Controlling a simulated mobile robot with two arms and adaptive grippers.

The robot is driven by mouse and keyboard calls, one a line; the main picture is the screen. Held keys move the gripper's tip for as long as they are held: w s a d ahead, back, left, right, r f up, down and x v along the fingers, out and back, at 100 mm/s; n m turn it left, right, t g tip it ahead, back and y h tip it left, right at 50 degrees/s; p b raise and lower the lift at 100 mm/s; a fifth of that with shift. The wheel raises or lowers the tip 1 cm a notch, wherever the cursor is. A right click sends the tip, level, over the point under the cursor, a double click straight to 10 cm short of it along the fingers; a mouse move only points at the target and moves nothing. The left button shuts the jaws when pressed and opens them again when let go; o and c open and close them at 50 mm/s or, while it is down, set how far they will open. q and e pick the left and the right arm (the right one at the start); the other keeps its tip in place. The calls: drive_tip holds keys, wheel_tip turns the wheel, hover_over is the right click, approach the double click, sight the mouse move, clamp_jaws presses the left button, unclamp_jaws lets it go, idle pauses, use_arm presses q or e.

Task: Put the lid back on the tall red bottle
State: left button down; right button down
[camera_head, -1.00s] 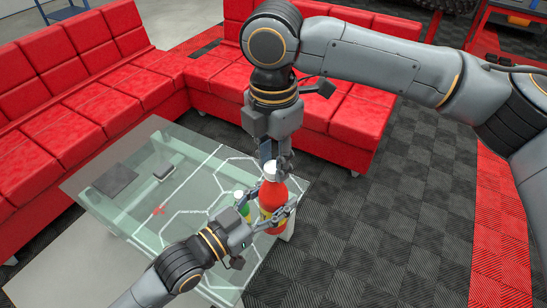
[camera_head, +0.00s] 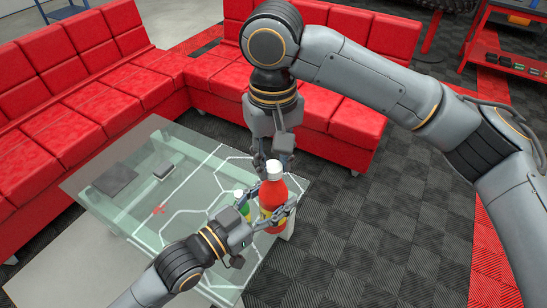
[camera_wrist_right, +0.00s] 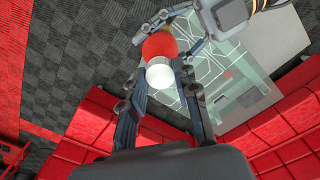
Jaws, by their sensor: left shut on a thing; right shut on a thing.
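The tall red bottle (camera_head: 272,194) stands upright at the right end of the glass table, its white lid (camera_head: 274,167) sitting on its top. My left gripper (camera_head: 274,213) is shut around the bottle's lower body. My right gripper (camera_head: 265,160) comes down from above and is shut on the lid. In the right wrist view the lid (camera_wrist_right: 159,75) lies between my right fingers (camera_wrist_right: 160,85), with the red bottle (camera_wrist_right: 160,45) beyond it and my left gripper (camera_wrist_right: 172,35) around the bottle. I cannot tell how tightly the lid is seated.
A small green bottle (camera_head: 242,209) with a white cap stands just left of the red one, partly hidden by my left gripper. A dark flat pad (camera_head: 115,179) and a small dark box (camera_head: 163,171) lie farther left on the glass table (camera_head: 150,205). Red sofas (camera_head: 90,100) stand behind.

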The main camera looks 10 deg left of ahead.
drive_tip(key=c, duration=1)
unclamp_jaws()
drive_tip(key=shift+r, duration=0.2)
drive_tip(key=shift+r, duration=2.1)
drive_tip(key=shift+c, duration=0.3)
drive_tip(key=n, duration=0.2)
drive_tip(key=r+n, duration=0.1)
drive_tip(key=shift+n, duration=0.4)
drive_tip(key=n, duration=0.3)
drive_tip(key=shift+r+n, duration=0.35)
drive_tip(key=shift+n, duration=0.05)
drive_tip(key=n, duration=0.3)
drive_tip(key=shift+r, duration=0.4)
drive_tip(key=n, duration=0.2)
drive_tip(key=r+n, duration=0.1)
drive_tip(key=n, duration=0.2)
